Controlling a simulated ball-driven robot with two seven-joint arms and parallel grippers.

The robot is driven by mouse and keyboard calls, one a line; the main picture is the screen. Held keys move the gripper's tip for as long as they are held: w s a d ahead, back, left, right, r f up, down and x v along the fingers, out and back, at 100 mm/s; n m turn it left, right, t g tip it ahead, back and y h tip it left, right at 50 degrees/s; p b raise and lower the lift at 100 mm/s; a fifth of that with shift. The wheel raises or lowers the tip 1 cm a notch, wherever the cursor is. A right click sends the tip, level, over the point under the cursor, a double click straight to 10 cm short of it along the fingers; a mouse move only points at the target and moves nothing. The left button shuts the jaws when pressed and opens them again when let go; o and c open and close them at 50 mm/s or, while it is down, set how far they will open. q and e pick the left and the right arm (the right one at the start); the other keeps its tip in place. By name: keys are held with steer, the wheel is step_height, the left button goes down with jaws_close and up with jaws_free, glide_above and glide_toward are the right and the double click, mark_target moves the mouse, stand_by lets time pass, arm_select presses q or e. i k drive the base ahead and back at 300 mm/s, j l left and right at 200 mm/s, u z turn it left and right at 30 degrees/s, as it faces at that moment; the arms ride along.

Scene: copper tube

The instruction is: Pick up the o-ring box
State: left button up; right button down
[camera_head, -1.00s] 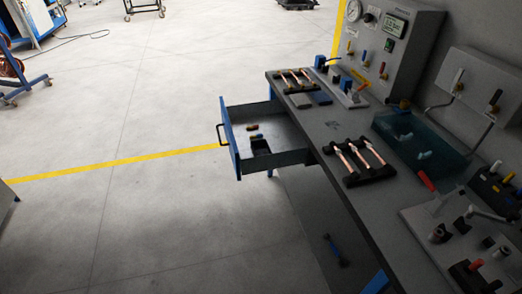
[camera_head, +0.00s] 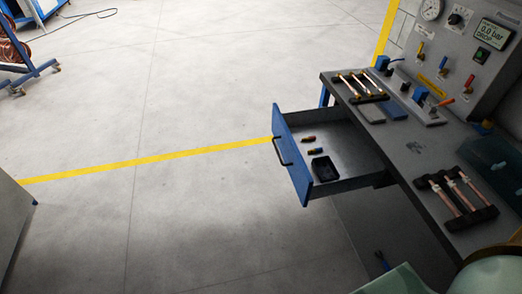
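A small black open box (camera_head: 325,168), which looks like the o-ring box, lies in the open drawer (camera_head: 360,183) of the workbench. It sits near the drawer's blue front panel. Its contents are too dark and small to make out. Neither of my grippers shows in the head view. Pale green rounded parts at the lower right edge look like my own arm.
Two small items (camera_head: 312,145) with orange or brown ends lie in the drawer beside the box. The workbench (camera_head: 420,160) carries racks of copper tubes (camera_head: 458,195) and a gauge panel (camera_head: 460,50). The floor left of the drawer is clear.

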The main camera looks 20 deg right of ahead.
mark_target(326, 171)
steer(key=i+j+u, duration=0.15)
steer(key=i, duration=0.4)
steer(key=i+j+u, duration=0.2)
steer(key=i, duration=0.35)
steer(key=i+z, duration=0.7)
steer(key=i+j+z, duration=0.15)
steer(key=z, duration=0.2)
